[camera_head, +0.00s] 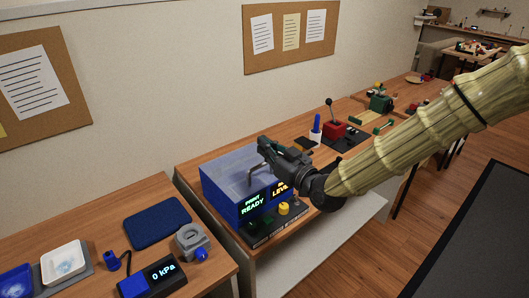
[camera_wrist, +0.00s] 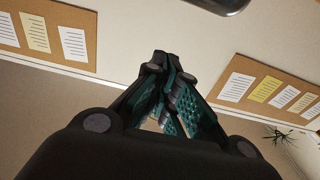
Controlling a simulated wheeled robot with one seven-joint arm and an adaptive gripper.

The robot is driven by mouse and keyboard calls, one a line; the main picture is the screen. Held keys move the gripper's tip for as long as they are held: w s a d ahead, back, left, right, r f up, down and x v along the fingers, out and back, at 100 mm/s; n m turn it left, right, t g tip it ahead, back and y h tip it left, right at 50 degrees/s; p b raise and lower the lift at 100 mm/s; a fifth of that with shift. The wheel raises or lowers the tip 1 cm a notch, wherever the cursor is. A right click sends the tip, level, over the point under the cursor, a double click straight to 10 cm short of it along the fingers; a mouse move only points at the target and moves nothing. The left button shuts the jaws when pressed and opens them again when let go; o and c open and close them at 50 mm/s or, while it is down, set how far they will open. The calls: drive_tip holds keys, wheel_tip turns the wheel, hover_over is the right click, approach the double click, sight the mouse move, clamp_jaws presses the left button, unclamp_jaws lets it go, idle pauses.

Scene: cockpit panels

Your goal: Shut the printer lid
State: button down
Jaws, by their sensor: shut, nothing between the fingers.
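The printer (camera_head: 224,192) is a blue box on the wooden bench in the head view, its front showing lit "PRINT READY" and ink level readouts. Its lid (camera_head: 226,172) looks like a pale, bluish translucent cover lying roughly flat on top; my gripper hides its right part, so I cannot tell whether it is fully down. My gripper (camera_head: 258,158) is over the top of the printer, fingers pointing left; I cannot tell whether it touches the lid. In the wrist view the gripper (camera_wrist: 160,62) is shut with nothing between its fingertips. The printer does not show there.
A yellow knob (camera_head: 284,208) sits on the panel before the printer. A red lever box (camera_head: 333,131) and a white-and-blue cylinder (camera_head: 315,130) stand farther back. The left bench holds a blue pad (camera_head: 157,222) and a gauge reading 0 kPa (camera_head: 160,272). A gap separates the benches.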

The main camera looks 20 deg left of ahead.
drive_tip(key=f+b+v, duration=0.1)
drive_tip(key=b+v, duration=0.1)
drive_tip(key=v, duration=0.7)
drive_tip(key=s+d+f+m+g+h, duration=0.25)
drive_tip(key=s+d+f, duration=0.2)
drive_tip(key=f, duration=0.65)
drive_tip(key=s+d+f+m+g+h, duration=0.1)
drive_tip(key=s+d+f+m+h, duration=0.3)
drive_tip(key=f, duration=0.8)
drive_tip(key=s+d+f+g+h, duration=0.1)
drive_tip(key=s+d+f+h, duration=0.15)
drive_tip(key=d+f, duration=0.6)
drive_tip(key=s+d+f+m+g+h, duration=0.2)
drive_tip(key=s+d+f, duration=0.6)
drive_tip(key=s, duration=0.4)
drive_tip(key=s+d+f+m+g+h, duration=0.2)
drive_tip(key=s+d+f+g+h, duration=0.2)
drive_tip(key=s, duration=0.9)
drive_tip(key=d+f, duration=0.3)
drive_tip(key=f, duration=0.2)
drive_tip(key=shift+d+m, duration=0.35)
drive_tip(key=shift+d, duration=0.05)
drive_tip(key=shift+g, duration=0.25)
